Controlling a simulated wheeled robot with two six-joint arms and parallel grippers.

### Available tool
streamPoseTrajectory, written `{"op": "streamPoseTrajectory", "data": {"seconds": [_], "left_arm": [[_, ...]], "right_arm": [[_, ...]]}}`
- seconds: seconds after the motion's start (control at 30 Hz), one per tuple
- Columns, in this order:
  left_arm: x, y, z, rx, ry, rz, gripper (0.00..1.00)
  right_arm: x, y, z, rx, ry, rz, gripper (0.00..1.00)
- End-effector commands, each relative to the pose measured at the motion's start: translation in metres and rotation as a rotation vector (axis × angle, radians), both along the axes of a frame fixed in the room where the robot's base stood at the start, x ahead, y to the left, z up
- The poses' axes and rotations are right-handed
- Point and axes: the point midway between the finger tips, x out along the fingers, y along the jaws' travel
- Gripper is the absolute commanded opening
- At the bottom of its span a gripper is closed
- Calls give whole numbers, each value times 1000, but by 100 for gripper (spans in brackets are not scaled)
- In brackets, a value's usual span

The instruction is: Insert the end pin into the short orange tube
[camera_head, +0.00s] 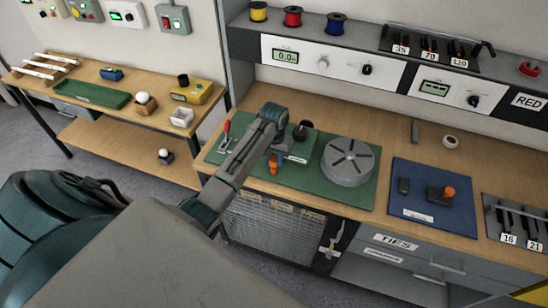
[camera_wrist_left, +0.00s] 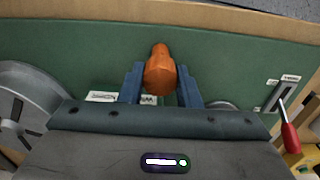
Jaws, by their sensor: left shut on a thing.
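My left gripper (camera_head: 274,160) is over the green mat (camera_head: 357,199) and shut on an orange piece (camera_head: 273,170). In the left wrist view the orange piece (camera_wrist_left: 160,70) sits between the blue fingers of the left gripper (camera_wrist_left: 160,85), its narrower end pointing away from the wrist. I cannot tell whether it is a tube or a pin. My right gripper is out of view.
A round grey slotted disc (camera_head: 348,161) stands on the green mat, right of the gripper. A black knob (camera_head: 300,131) and a red-handled lever (camera_head: 226,130) are also there. A small dark block (camera_head: 404,186) sits on the blue mat. A tool rack (camera_head: 516,223) is at the right.

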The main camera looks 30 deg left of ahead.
Motion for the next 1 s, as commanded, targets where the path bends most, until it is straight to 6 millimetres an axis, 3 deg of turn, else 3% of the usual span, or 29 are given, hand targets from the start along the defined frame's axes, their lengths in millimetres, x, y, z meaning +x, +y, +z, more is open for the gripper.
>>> {"op": "streamPoseTrajectory", "data": {"seconds": [0.43,0.47,0.57,1.0], "left_arm": [[0,0,-8,0,1,0,1],[0,0,-8,0,1,0,34],[0,0,-8,0,1,0,54],[0,0,-1,0,0,0,55]], "right_arm": [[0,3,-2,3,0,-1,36],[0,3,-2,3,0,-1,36],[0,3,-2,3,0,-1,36],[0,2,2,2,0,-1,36]]}}
